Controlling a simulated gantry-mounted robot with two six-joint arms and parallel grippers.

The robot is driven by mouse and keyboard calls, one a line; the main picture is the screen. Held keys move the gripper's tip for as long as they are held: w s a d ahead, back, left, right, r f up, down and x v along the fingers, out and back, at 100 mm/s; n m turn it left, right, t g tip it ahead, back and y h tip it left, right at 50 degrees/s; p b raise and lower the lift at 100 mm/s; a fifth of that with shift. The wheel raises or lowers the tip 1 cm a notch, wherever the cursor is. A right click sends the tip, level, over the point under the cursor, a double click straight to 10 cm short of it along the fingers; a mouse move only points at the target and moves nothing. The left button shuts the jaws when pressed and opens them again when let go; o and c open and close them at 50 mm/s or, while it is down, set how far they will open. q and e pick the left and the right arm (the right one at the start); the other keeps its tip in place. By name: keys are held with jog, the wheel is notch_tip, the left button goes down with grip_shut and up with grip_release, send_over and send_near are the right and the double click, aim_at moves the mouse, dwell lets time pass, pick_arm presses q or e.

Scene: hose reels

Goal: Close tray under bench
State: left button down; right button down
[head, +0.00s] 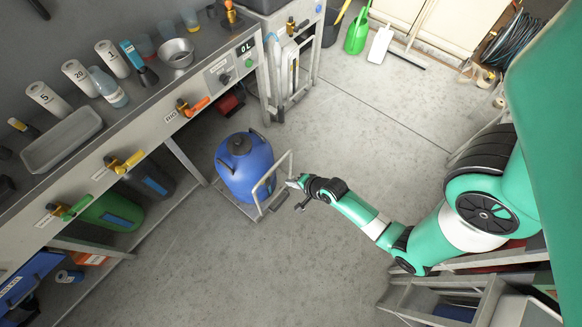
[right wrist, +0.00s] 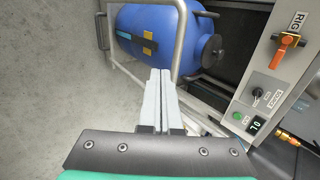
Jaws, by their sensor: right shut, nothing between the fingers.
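A blue drum (head: 243,168) stands on a low metal tray (head: 247,210) on the floor, pulled out in front of the bench (head: 140,125). The tray has an upright tubular handle (head: 271,182) on its outer side. My right gripper (head: 293,183) is shut and empty, right at the handle on the side away from the bench. In the right wrist view, its fingers (right wrist: 160,75) are together in front of the handle (right wrist: 177,40), with the drum (right wrist: 155,35) behind. I cannot tell whether they touch the handle. My left gripper is not in view.
A green drum (head: 108,212) stands under the bench to the left of an open bay. A red item (head: 228,101) lies under the bench to the right. A metal cart (head: 440,298) stands at lower right. The floor between (head: 250,275) is clear.

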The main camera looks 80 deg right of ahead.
jog(key=w+r+b+x, duration=0.1)
jog(key=b+x, duration=0.5)
jog(key=x, duration=0.4)
jog(key=shift+w+d+r, duration=0.3)
jog(key=shift+d, duration=0.05)
